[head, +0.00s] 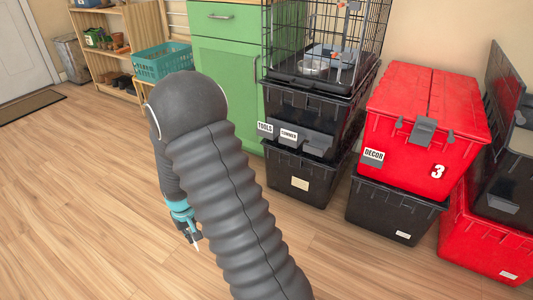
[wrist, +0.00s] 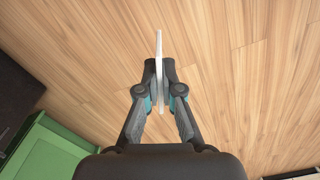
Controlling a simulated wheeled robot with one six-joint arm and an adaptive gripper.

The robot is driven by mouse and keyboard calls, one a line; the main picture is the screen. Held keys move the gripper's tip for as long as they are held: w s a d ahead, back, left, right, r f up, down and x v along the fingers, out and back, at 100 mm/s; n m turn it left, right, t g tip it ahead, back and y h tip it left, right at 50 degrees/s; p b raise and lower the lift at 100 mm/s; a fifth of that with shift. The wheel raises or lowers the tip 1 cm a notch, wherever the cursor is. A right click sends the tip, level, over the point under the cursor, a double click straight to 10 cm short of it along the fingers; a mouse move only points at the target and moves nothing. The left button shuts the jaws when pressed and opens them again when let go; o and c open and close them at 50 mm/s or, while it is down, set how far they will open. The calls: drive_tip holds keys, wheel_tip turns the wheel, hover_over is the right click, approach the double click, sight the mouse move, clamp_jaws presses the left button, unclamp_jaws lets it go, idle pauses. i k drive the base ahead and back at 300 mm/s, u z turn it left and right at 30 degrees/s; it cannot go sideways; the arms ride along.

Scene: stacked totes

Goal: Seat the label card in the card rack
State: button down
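My gripper (head: 188,222) hangs low over the floor at the left of my arm in the head view. In the wrist view the gripper (wrist: 159,76) has its two fingertips closed on a thin white label card (wrist: 159,48), seen nearly edge-on. A small pale part of the card (head: 197,246) shows below the fingers in the head view. The card rack appears to be the row of grey holders (head: 316,144) on the front of the upper black tote. Cards reading TOOLS (head: 265,128) and SUMMER (head: 289,134) stand there; the right holder shows no card.
A wire cage (head: 327,40) sits on the black totes (head: 300,174). A red tote (head: 420,125) labelled DECOR stands on a black one to the right. A green cabinet (head: 226,85), teal basket (head: 162,62) and wooden shelf (head: 140,25) stand behind.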

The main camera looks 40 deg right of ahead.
sight(312, 152)
drive_tip(key=u, duration=0.25)
drive_tip(key=k, duration=0.8)
drive_tip(key=z, duration=1.35)
drive_tip(key=i, duration=0.55)
